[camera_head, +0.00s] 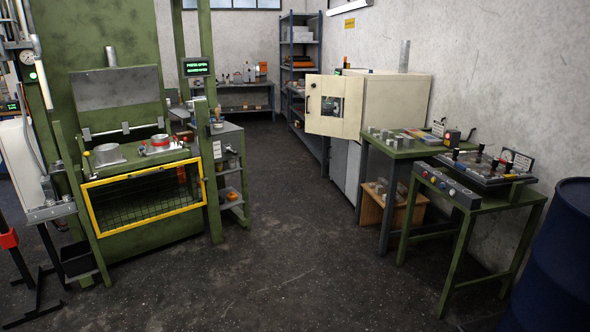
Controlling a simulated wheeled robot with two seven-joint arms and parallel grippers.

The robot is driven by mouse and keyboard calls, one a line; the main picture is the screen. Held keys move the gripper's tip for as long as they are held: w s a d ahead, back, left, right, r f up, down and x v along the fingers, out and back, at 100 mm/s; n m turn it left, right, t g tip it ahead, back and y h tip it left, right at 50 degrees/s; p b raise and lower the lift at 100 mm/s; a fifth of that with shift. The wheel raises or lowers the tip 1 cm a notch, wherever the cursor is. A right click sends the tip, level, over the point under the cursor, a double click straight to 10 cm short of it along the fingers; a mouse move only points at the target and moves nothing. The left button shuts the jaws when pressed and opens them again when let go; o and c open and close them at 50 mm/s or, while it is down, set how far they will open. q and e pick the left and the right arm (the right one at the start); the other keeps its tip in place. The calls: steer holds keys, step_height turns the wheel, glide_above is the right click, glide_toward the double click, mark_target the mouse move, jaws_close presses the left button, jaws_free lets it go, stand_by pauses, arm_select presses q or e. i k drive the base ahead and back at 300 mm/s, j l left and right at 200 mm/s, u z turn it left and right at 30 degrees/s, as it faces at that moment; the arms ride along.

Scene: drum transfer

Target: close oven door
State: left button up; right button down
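The oven (392,105) is a cream cabinet against the right wall at the back, with a grey pipe on its top. Its cream door (347,124) stands open, swung out to the left of the oven body, with its broad face towards me. A dark window sits in the middle of the door, and small fittings show near its left edge. The oven's inside is hidden from this angle. Neither of my grippers shows in this view.
A green press (122,125) with a yellow-framed mesh guard (145,197) stands at left. Green tables (408,148) with small parts and a control panel (449,187) stand right, before the oven. A blue drum (556,262) is at lower right. The middle floor is clear.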

mark_target(352, 88)
steer(key=i, duration=5.4)
steer(key=i+u, duration=0.15)
steer(key=i, duration=0.45)
steer(key=i+l+u, duration=0.1)
steer(key=i, duration=0.5)
steer(key=i+l+u, duration=0.15)
steer(key=i, duration=0.45)
steer(key=l, duration=0.1)
